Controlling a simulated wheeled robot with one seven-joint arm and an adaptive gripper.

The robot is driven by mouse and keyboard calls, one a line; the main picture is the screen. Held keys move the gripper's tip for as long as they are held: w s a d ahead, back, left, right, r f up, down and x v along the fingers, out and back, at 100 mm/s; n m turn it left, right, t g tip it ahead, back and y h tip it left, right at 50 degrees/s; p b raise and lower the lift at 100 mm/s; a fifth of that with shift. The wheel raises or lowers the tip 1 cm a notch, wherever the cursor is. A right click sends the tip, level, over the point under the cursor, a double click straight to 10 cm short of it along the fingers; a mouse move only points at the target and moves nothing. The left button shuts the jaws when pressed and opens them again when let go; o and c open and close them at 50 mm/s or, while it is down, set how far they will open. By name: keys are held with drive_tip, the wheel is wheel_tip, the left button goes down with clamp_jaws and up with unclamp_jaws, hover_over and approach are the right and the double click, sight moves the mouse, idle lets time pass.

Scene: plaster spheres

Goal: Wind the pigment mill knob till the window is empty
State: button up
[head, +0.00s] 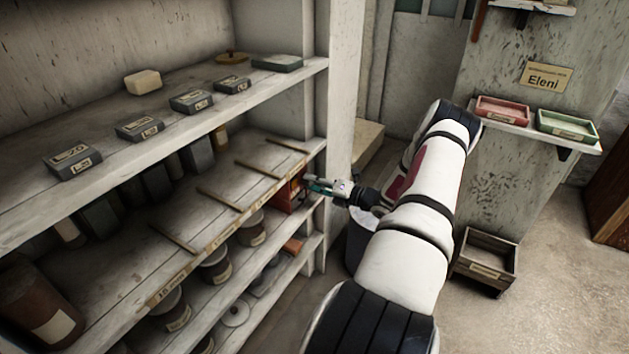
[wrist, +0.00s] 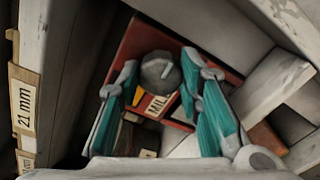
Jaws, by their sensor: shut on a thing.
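The pigment mill is a red box (wrist: 137,40) with a "MILL" label (wrist: 158,106), seen in the wrist view. Its round grey knob (wrist: 160,70) stands out from the front. A small dark patch with yellow-orange in it (wrist: 138,95) sits left of the label and looks like the window. My gripper (wrist: 164,80) has its teal fingers on either side of the knob, shut on it. In the head view the mill (head: 286,196) sits at the right end of a shelf, mostly hidden, with my gripper (head: 318,186) at it.
A shelf post (head: 342,90) stands close beside my gripper. A "21 mm" label (wrist: 25,104) is on a shelf edge at left in the wrist view. Tins (head: 252,228) fill a lower shelf. A grey bucket (head: 357,245) and a wooden crate (head: 486,258) stand near my arm.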

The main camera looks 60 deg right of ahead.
drive_tip(key=shift+d+f+m+y+p, duration=0.1)
drive_tip(key=shift+m+y+p, duration=0.2)
drive_tip(key=shift+m, duration=3.2)
drive_tip(key=o, duration=1.2)
drive_tip(key=shift+c, duration=0.2)
drive_tip(key=shift+s, duration=0.1)
drive_tip(key=s+d, duration=0.1)
drive_tip(key=s, duration=1)
drive_tip(key=shift+s+r, duration=0.2)
drive_tip(key=shift+s, duration=0.15)
drive_tip(key=shift+d, duration=0.1)
